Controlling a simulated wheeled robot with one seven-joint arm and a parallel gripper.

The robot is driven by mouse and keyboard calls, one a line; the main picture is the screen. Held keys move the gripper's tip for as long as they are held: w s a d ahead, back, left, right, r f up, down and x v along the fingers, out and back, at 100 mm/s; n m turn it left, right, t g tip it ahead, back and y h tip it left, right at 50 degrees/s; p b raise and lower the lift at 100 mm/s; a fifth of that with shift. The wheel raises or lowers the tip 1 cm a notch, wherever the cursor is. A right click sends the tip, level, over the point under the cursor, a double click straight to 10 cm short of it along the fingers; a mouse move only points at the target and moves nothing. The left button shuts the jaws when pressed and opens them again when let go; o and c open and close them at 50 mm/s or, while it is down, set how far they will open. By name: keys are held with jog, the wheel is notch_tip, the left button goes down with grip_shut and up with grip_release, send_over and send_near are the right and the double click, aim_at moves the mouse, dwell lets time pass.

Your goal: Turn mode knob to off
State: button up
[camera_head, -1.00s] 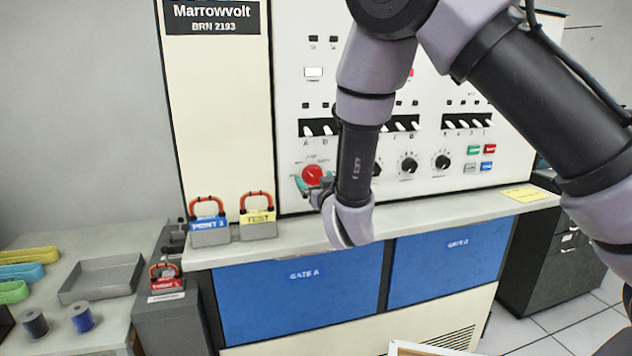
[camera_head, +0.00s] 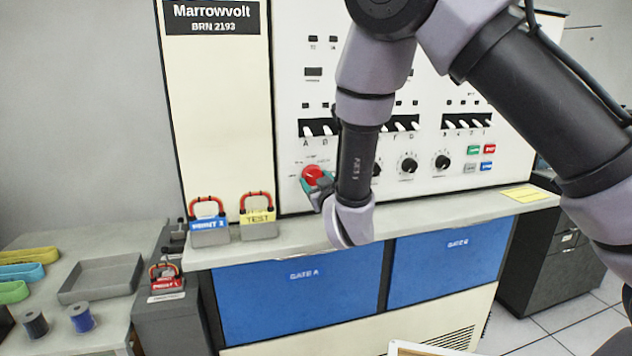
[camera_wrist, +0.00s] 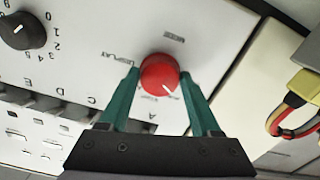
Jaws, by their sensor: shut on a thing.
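The red mode knob (camera_head: 312,174) is on the lower left of the cream control panel (camera_head: 290,150). In the wrist view the knob (camera_wrist: 160,73) has a white pointer line, and printed labels surround it; "MODE" and "DISPLAY" read upside down. My gripper (camera_wrist: 162,80) has its two green fingers on either side of the knob, shut on it. In the head view my gripper (camera_head: 316,190) is partly hidden by my wrist. The label under the pointer is too small to read surely.
Black knobs (camera_head: 407,165) and switch rows (camera_head: 402,124) sit to the right. A desk ledge (camera_head: 285,245) runs below, with padlock-like blocks labelled PRINT (camera_head: 209,226) and TEST (camera_head: 258,222) at its left end. A grey tray (camera_head: 100,278) is at far left.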

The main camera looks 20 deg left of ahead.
jog(key=n, duration=0.5)
jog(key=shift+n, duration=0.4)
jog(key=shift+n, duration=0.3)
jog(key=o, duration=1.3)
jog(key=shift+o, duration=0.2)
jog(key=v, duration=1.1)
jog(key=shift+w+d, duration=0.1)
jog(key=shift+w, duration=0.05)
